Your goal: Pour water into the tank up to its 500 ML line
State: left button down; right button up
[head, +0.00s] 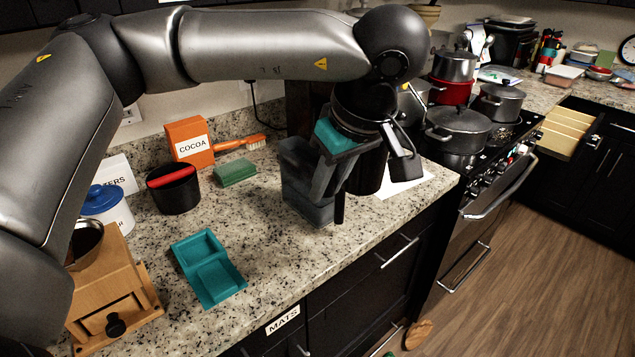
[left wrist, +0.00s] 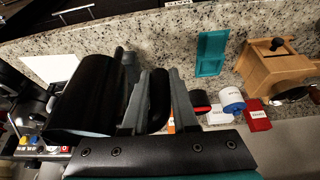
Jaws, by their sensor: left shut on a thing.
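My left gripper (head: 333,183) is shut on the handle of a black jug (head: 369,178), over the counter near its front edge. In the left wrist view the black jug (left wrist: 88,98) lies beside my left gripper (left wrist: 157,95), with its handle between the two grey fingers. A grey-blue see-through tank (head: 303,190) stands upright on the counter just left of the fingers, partly hidden by them. Its 500 ML line and any water level cannot be made out. I cannot tell whether jug and tank touch. My right gripper is not in view.
An orange cocoa box (head: 190,142), a brush (head: 245,143), a green sponge (head: 235,172) and a black canister (head: 174,188) stand behind. A teal tray (head: 208,268) and a wooden grinder (head: 112,300) are at left. A stove with pots (head: 458,128) is at right.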

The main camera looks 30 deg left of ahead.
pick_arm(q)
jog(key=d+m+h, duration=0.1)
jog(key=m, duration=0.2)
jog(key=d+m+t+h, duration=0.1)
jog(key=m, duration=0.2)
jog(key=s+d+m+t+h+b, duration=0.1)
jog(key=m, duration=0.2)
jog(key=shift+d+r, duration=0.2)
jog(key=shift+r, duration=0.1)
